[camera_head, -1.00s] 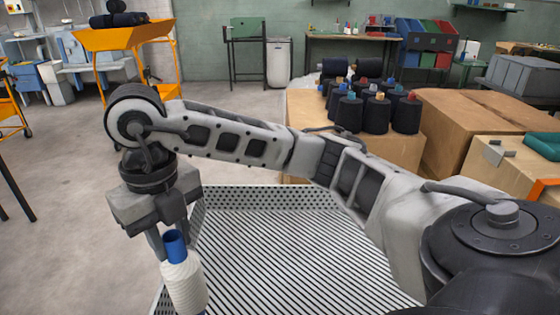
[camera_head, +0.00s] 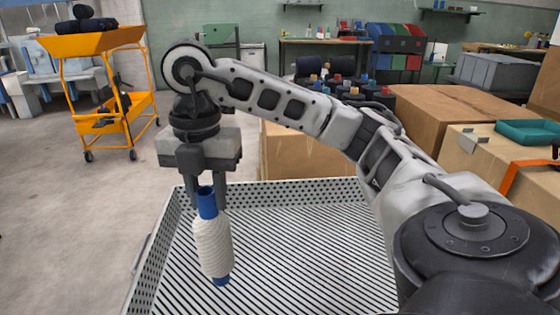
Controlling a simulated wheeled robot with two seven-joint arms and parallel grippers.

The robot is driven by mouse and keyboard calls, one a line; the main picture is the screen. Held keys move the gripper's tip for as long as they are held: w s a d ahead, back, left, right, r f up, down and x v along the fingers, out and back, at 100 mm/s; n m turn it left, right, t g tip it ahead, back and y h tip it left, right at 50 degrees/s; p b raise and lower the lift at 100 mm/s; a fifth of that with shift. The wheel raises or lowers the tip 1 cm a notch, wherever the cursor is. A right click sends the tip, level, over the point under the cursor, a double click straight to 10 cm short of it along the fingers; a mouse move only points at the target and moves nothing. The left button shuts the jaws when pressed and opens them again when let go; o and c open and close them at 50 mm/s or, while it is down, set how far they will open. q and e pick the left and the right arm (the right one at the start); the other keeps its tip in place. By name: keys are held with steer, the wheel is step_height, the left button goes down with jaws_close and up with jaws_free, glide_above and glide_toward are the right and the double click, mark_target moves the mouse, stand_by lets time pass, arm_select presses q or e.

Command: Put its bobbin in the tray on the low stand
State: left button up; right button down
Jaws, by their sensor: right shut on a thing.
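My right gripper (camera_head: 206,196) points down and is shut on the blue core of a bobbin (camera_head: 213,245) wound with white yarn. The bobbin hangs almost upright, tilted a little, with its blue lower end showing. In the picture it lies over the left part of a large perforated metal tray (camera_head: 300,187). How high it hangs above the tray floor I cannot tell. The tray's striped floor is bare where I see it. The stand under the tray is hidden. My left gripper is not in view.
Cardboard boxes (camera_head: 435,112) stand behind the tray, with several dark spools (camera_head: 338,80) on one. A teal tray (camera_head: 528,132) lies on a box at the right. An orange cart (camera_head: 95,42) stands at the back left. The floor left of the tray is clear.

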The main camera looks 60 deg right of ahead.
steer(key=shift+d+f, duration=0.1)
steer(key=shift+d, duration=0.5)
steer(key=w+d+f+b, duration=0.1)
steer(key=w+d+f, duration=0.7)
steer(key=w+f, duration=0.2)
steer(key=shift+w+d+f, duration=0.2)
steer(key=shift+d+f, duration=0.1)
steer(key=shift+f, duration=1.1)
steer(key=shift+f, duration=0.1)
steer(key=c, duration=1.1)
jaws_free()
step_height(320, 180, up, 12)
steer(key=shift+r+p, duration=0.2)
steer(key=shift+p, duration=0.5)
